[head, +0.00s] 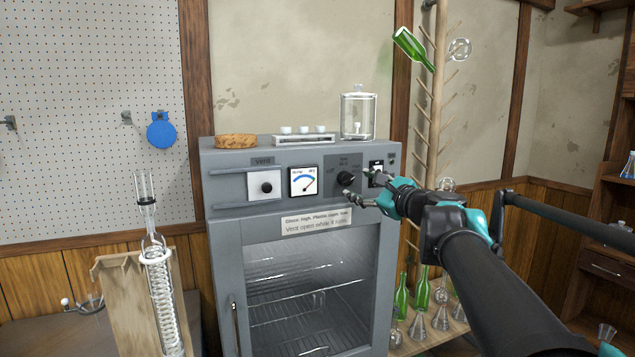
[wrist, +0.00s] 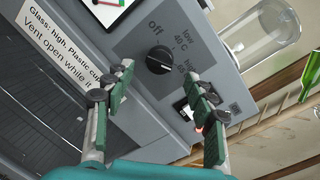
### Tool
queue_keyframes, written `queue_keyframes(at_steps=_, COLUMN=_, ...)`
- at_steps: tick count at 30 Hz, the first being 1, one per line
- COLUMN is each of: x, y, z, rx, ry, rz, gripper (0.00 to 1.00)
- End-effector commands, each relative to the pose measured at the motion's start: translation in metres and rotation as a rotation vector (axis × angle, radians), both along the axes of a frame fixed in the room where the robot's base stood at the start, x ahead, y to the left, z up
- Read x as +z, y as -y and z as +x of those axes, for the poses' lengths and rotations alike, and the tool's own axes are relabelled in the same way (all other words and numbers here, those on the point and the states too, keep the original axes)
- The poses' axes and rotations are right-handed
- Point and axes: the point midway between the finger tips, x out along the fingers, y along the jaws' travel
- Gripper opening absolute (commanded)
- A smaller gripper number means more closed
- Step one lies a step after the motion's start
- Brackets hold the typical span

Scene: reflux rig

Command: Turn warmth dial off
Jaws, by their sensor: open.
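The warmth dial (head: 346,180) is a black round knob on the grey cabinet's front panel. In the wrist view the dial (wrist: 160,60) has "off", "low 40 C" and "high" printed around it. A pale line on the knob appears to point towards the "high" side, away from "off". My gripper (head: 356,184) is open in front of the panel at the dial. In the wrist view my gripper's (wrist: 158,76) green-padded fingers stand apart, one on each side below the knob, with nothing between them. I cannot tell whether they touch the panel.
A vent plate (head: 266,187) and a gauge (head: 303,181) lie left of the dial. A switch (head: 377,172) is close on its right, with a small red light in the wrist view. A glass jar (head: 358,116) stands on the cabinet top. A bottle rack (head: 437,90) rises behind.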

Motion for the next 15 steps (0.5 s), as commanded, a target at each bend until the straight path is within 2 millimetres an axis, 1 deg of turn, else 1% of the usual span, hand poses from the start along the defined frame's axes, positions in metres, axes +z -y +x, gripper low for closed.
queue_keyframes(at_steps=1, x=0.0, y=-0.004, z=0.007, rx=0.004, ry=0.0, rz=0.0, gripper=0.55)
queue_keyframes(at_steps=7, x=0.001, y=-0.014, z=0.029, rx=0.002, ry=0.0, rz=0.0, gripper=0.55)
queue_keyframes(at_steps=12, x=0.0, y=-0.019, z=0.039, rx=0.0, ry=0.0, rz=0.0, gripper=0.55)
queue_keyframes(at_steps=15, x=0.0, y=-0.02, z=0.041, rx=0.0, ry=0.0, rz=0.0, gripper=0.55)
